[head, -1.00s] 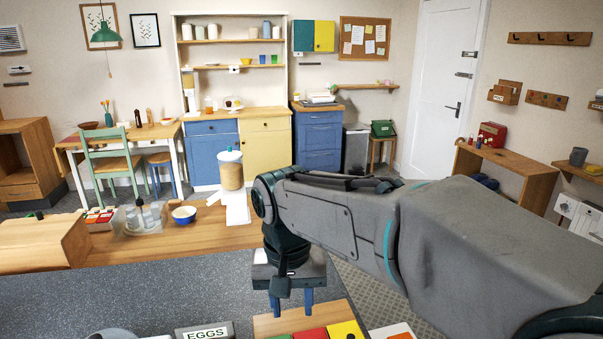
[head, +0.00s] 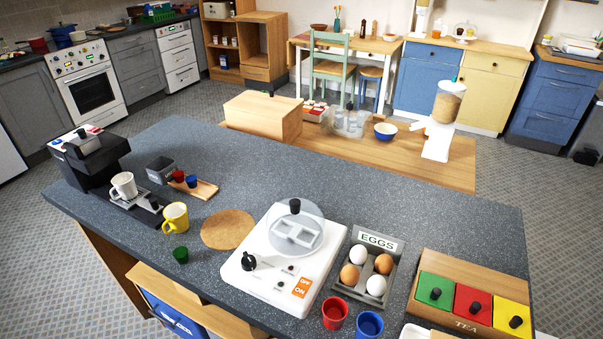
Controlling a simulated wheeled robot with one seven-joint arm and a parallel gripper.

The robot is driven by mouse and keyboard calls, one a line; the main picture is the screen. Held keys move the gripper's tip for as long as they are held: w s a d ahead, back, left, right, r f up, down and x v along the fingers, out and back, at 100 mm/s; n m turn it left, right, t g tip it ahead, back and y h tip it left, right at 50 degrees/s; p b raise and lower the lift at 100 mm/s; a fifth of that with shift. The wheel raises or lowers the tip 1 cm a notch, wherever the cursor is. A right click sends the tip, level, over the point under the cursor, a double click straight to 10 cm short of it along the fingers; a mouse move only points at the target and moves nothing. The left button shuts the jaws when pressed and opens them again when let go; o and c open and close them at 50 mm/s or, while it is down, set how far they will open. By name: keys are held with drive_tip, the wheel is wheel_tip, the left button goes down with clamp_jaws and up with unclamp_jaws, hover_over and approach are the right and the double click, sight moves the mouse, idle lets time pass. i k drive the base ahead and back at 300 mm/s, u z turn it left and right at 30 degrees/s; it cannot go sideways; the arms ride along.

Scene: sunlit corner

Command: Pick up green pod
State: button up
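A small dark green pod (head: 180,255) stands alone on the dark speckled worktop in the head view. It is near the worktop's front edge, just below a yellow mug (head: 175,217) and left of a round cork mat (head: 228,229). Nothing covers it. A red pod (head: 178,176) and a blue pod (head: 191,181) sit on a small wooden board (head: 206,190) behind it. My gripper and arm are not in this view.
A black coffee machine (head: 90,160) with a white mug (head: 124,185) stands left on the worktop (head: 440,210). A white cooker unit (head: 283,262), an egg tray (head: 371,238), red and blue cups and a tea box (head: 440,262) fill the right.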

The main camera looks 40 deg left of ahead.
sight(181, 254)
drive_tip(key=u, duration=0.05)
drive_tip(key=k, duration=0.95)
drive_tip(key=z, duration=0.65)
drive_tip(key=i, duration=0.7)
drive_tip(key=u, duration=3.05)
drive_tip(key=k, duration=0.6)
drive_tip(key=u, duration=0.6)
drive_tip(key=i, duration=0.75)
drive_tip(key=u, duration=0.35)
